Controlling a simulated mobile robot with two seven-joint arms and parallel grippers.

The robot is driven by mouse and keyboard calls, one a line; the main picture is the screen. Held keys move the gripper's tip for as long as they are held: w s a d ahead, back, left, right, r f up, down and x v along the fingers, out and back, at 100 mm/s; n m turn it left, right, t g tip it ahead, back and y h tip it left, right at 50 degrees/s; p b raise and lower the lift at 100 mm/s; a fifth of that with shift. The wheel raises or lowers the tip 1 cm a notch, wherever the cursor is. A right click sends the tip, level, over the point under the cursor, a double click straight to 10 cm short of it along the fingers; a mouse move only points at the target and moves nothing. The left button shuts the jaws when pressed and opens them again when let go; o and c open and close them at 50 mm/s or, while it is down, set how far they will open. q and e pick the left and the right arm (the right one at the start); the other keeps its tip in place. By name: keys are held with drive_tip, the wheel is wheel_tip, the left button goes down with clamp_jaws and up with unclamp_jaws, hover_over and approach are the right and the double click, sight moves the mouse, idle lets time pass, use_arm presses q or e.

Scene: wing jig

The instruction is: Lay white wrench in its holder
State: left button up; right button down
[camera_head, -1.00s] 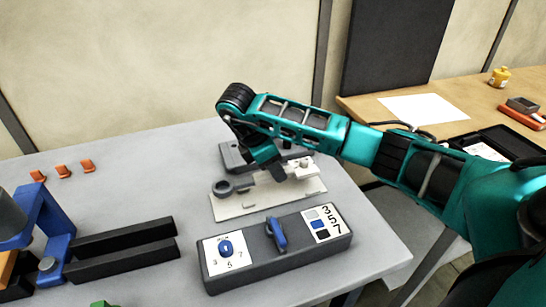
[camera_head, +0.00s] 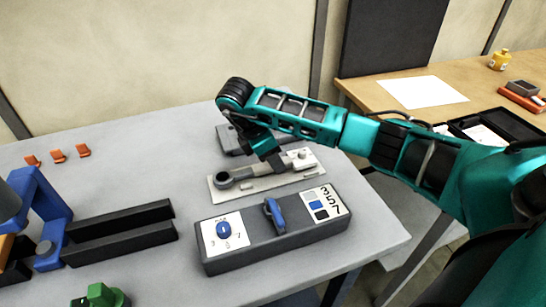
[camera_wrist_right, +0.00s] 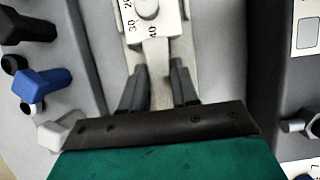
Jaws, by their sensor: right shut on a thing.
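The white wrench (camera_wrist_right: 158,72) shows as a pale shaft between the fingers in the right wrist view, with a white part marked 30 and 40 at its far end. My right gripper (camera_head: 273,160) is shut on it. In the head view a pale base plate (camera_head: 260,189), seemingly the holder, lies on the grey table under the gripper.
A dark grey control box (camera_head: 270,242) with a blue lever and dial stands in front of the plate. A grey block (camera_head: 230,141) lies behind it. Black bars (camera_head: 120,234), a blue fixture (camera_head: 38,205) and orange clips (camera_head: 58,156) are at the left. The table's right edge is near.

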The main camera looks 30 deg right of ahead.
drive_tip(key=shift+f, duration=0.15)
drive_tip(key=shift+f+b, duration=0.45)
drive_tip(key=shift+f, duration=0.05)
drive_tip(key=c, duration=0.8)
unclamp_jaws()
drive_tip(key=shift+p+v, duration=0.9)
drive_tip(key=shift+v, duration=5.5)
drive_tip(key=shift+s, duration=0.2)
